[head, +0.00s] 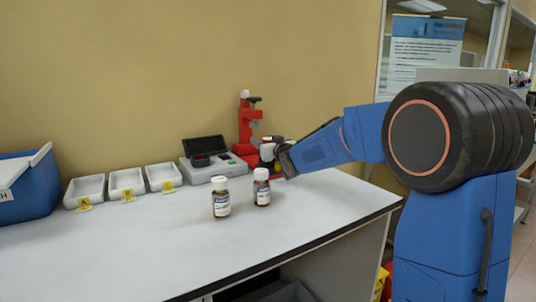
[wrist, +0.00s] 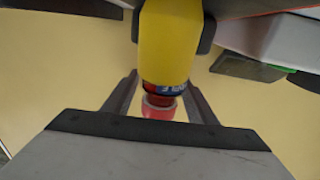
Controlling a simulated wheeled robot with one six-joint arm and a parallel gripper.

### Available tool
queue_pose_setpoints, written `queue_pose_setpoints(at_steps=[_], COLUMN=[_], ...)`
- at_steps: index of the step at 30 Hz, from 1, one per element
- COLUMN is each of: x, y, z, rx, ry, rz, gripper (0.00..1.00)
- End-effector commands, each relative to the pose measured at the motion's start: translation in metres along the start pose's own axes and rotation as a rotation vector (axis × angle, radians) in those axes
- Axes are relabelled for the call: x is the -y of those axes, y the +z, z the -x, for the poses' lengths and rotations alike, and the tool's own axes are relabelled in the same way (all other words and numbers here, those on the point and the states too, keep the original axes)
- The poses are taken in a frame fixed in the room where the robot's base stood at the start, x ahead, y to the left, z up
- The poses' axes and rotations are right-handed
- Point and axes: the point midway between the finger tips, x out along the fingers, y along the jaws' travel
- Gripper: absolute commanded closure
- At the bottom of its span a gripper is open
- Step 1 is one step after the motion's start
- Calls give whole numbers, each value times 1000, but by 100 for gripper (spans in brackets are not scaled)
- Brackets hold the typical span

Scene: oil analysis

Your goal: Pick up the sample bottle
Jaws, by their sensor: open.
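Two small brown bottles with white caps and pale labels stand upright on the bench in the head view. One is the left bottle (head: 221,198), and the other is the right bottle (head: 262,187), slightly farther back. I cannot tell which is the sample bottle. My gripper (head: 277,156) is open, above and just behind the right bottle, apart from both. A small white and red item (head: 267,152) shows at its tip; whether they touch is unclear. In the wrist view, a yellow cylindrical shape (wrist: 168,45) with a dark lettered band and red end (wrist: 159,109) appears between the dark fingers.
A grey device with a dark lid (head: 212,163) and a red stand (head: 246,125) are at the back. Several white trays (head: 128,184) and a blue box (head: 28,190) line the left. The front of the bench (head: 130,255) is clear.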

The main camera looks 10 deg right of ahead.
Motion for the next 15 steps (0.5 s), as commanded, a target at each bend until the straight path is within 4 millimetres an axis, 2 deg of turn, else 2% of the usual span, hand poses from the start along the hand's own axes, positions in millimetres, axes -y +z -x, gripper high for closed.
queue_pose_setpoints(at_steps=[6, 7, 12, 15], x=[0, 0, 0, 0], y=[0, 0, 0, 0], z=[-1, -1, -1, -1], rx=[0, 0, 0, 0], ry=[0, 0, 0, 0], rz=[0, 0, 0, 1], gripper=[48, 50, 88, 92])
